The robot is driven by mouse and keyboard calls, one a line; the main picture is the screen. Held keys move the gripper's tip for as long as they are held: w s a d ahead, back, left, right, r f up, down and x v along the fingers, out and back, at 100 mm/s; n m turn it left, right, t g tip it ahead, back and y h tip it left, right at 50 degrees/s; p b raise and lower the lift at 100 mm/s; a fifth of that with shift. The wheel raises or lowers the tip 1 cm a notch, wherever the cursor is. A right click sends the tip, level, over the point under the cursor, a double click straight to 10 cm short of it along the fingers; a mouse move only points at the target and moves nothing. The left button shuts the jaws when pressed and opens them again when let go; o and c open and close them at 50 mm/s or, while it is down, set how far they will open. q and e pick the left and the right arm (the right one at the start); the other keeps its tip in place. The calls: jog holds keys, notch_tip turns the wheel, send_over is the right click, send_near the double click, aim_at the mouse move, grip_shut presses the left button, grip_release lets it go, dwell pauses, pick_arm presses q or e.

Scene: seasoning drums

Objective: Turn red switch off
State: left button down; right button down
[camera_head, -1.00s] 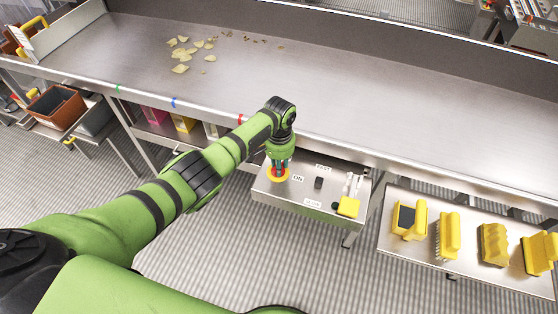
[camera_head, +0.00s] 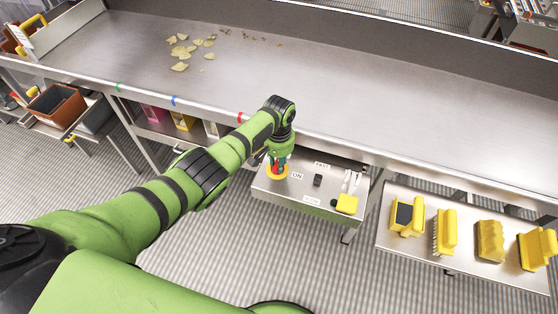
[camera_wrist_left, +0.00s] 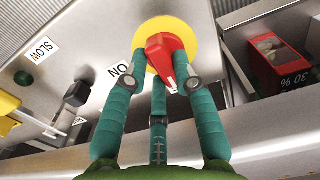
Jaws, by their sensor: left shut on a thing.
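The red switch (camera_wrist_left: 164,58) is a rotary knob on a round yellow plate (camera_wrist_left: 196,32), which also shows in the head view (camera_head: 278,177). It is mounted on a metal control box (camera_head: 290,190), beside an "ON" label (camera_head: 297,176). My left gripper (camera_wrist_left: 160,82) comes down over the switch, and its teal fingers are shut around the red knob. In the head view my gripper hides much of the knob. My right gripper is not in view.
A black slider (camera_head: 318,180) between "FAST" and "SLOW" labels and a yellow block (camera_head: 347,204) are on the same box. The steel table (camera_head: 380,110) lies behind, with chips scattered at left. A side shelf (camera_head: 460,265) holds yellow brushes.

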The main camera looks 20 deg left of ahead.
pick_arm(q)
jog(key=c, duration=1)
grip_release()
jog(key=shift+r, duration=0.1)
notch_tip(320, 180, up, 12)
jog(key=shift+f, duration=0.1)
